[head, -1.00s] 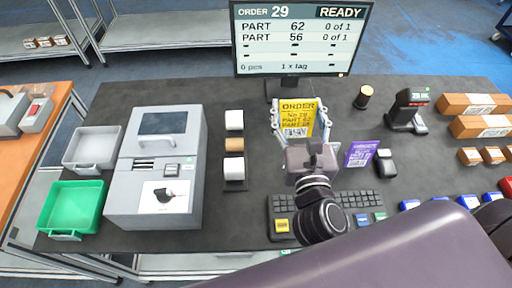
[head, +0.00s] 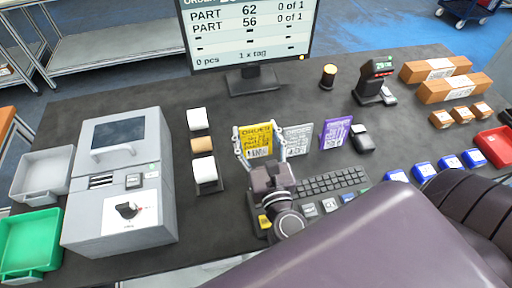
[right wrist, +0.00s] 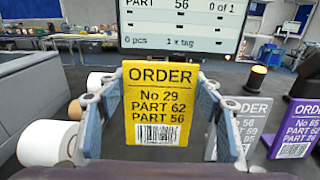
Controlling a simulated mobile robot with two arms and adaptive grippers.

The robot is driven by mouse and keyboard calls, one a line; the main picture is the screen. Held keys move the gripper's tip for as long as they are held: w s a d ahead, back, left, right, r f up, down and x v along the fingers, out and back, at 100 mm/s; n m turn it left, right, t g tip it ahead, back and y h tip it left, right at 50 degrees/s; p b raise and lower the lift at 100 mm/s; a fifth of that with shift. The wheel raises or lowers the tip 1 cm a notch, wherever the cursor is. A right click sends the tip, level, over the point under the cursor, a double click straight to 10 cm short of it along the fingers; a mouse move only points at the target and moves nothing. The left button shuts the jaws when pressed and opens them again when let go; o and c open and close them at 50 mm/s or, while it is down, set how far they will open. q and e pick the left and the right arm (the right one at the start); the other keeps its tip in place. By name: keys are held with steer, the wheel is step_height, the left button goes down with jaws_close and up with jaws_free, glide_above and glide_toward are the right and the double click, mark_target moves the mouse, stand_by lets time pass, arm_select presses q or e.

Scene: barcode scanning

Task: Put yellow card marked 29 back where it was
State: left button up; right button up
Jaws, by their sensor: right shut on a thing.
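The yellow card (head: 257,140) reads order No 29, part 62 and part 56, with a barcode below. My right gripper (head: 260,152) is shut on it, and its fingers grip the card's two side edges. In the right wrist view the card (right wrist: 160,100) is upright and faces the camera. The grey card (head: 298,139) and the purple card (head: 336,132) stand to its right in a row. I cannot tell whether the yellow card's bottom edge touches anything. My left gripper is not in view.
A monitor (head: 248,40) stands behind the cards. White and brown rolls (head: 203,170) and a grey printer (head: 122,175) are to the left. A keyboard (head: 330,182) lies in front. A scanner on a stand (head: 374,80) and boxes (head: 440,68) are to the right.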

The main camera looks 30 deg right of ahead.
mark_target(257, 147)
steer(key=shift+f+b, duration=0.85)
steer(key=shift+f, duration=1.25)
steer(key=shift+f, duration=0.1)
steer(key=o, duration=0.6)
steer(key=shift+f, duration=0.1)
steer(key=o, duration=0.4)
